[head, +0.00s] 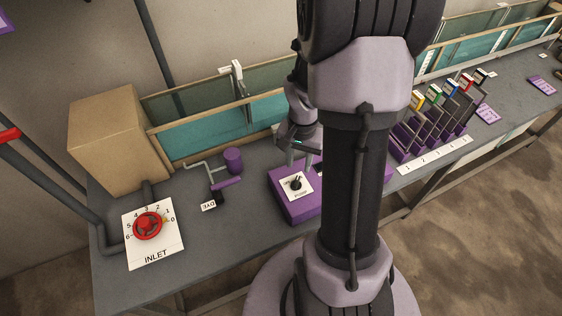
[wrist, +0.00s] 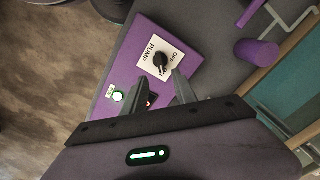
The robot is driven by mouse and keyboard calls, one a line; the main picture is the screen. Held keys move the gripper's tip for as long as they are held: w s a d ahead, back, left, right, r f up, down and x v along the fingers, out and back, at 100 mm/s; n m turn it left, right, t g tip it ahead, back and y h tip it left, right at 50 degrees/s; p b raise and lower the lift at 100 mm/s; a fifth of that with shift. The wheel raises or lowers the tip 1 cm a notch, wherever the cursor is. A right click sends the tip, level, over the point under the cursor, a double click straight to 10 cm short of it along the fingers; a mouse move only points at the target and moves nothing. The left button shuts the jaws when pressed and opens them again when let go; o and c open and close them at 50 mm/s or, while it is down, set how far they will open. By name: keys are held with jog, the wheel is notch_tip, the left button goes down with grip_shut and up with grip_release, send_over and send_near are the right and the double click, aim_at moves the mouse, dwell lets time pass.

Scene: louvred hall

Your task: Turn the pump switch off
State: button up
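The pump switch is a black rotary knob (head: 296,184) on a white plate, on top of a purple box (head: 287,206). In the head view my gripper (head: 299,150) is above the rear of the box, partly hidden by my arm. The knob's exact pointing is unclear.
A red INLET valve wheel (head: 148,225) is at the left of the grey bench (head: 195,240). Numbered purple racks (head: 425,135) stand to the right.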

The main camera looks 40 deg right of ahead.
aim_at(297, 181)
notch_tip(297, 181, down, 9)
jog(key=b, duration=0.7)
jog(key=shift+a+f, duration=0.15)
jog(key=shift+f, duration=0.05)
jog(key=shift+r, duration=0.1)
grip_shut()
dwell(0.9)
